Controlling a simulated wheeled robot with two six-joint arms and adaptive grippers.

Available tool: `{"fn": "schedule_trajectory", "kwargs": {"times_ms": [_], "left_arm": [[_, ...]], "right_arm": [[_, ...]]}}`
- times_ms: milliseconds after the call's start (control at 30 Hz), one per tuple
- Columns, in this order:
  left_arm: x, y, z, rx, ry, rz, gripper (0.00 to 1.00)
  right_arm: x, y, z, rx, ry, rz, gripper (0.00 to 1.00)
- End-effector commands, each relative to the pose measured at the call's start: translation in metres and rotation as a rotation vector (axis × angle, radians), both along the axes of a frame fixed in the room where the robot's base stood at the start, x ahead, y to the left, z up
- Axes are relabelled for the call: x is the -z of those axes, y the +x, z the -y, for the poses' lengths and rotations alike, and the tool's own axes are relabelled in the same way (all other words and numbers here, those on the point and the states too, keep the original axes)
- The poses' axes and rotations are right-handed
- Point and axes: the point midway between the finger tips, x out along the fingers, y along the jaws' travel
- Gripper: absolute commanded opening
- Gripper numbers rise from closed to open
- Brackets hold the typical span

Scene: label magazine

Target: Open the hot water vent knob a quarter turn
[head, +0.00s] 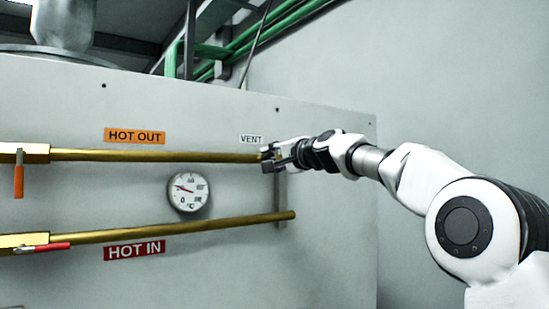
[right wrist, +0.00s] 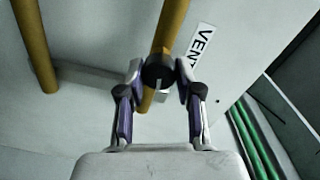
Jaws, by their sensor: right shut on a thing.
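The vent knob (right wrist: 158,73) is a small round black knob with a pale line on its face, on the end of a brass pipe in the right wrist view. My right gripper (head: 270,157) is at the right end of the upper brass pipe in the head view, just below the VENT label (head: 251,139). In the right wrist view its two fingers are shut on the knob from both sides. The pale line runs roughly up and down in that view. In the head view the gripper hides the knob. My left gripper is not in view.
The upper pipe (head: 150,156) has a HOT OUT label (head: 134,136) and an orange lever (head: 18,180). The lower pipe (head: 185,228) has a HOT IN label (head: 134,249) and a red lever (head: 50,247). A round gauge (head: 188,191) sits between the pipes on the pale panel (head: 90,200).

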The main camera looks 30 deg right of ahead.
Motion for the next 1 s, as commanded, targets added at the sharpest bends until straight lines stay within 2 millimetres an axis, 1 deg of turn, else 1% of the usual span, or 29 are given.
{"fn": "schedule_trajectory", "kwargs": {"times_ms": [33, 167, 200, 233, 267, 533, 633, 767, 900, 1000], "left_arm": [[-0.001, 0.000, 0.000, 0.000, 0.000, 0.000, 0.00], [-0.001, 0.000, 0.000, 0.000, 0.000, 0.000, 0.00], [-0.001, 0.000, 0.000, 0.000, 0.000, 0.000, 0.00], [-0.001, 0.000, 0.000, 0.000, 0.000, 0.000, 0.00], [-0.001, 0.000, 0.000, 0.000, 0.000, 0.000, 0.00], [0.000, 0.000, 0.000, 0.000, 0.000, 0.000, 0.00], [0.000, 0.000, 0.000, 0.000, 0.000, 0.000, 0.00], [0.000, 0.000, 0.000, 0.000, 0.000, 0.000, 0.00], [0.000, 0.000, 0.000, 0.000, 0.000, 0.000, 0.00], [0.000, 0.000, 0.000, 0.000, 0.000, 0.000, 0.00]], "right_arm": [[-0.004, -0.001, 0.000, 0.002, 0.000, 0.008, 0.00], [-0.005, -0.001, 0.000, 0.002, -0.001, 0.008, 0.00], [-0.005, -0.001, 0.000, 0.003, -0.001, 0.009, 0.42], [-0.005, -0.001, 0.000, 0.003, -0.001, 0.009, 0.52], [-0.004, -0.001, 0.000, 0.003, -0.001, 0.008, 0.60], [-0.002, -0.001, 0.000, 0.002, -0.002, 0.004, 0.60], [-0.002, -0.006, 0.001, 0.001, -0.001, 0.004, 0.60], [-0.003, -0.026, 0.002, 0.000, -0.001, 0.003, 0.60], [-0.003, -0.053, 0.005, 0.000, -0.001, 0.003, 0.60], [-0.003, -0.066, 0.006, -0.001, -0.003, 0.002, 0.60]]}}
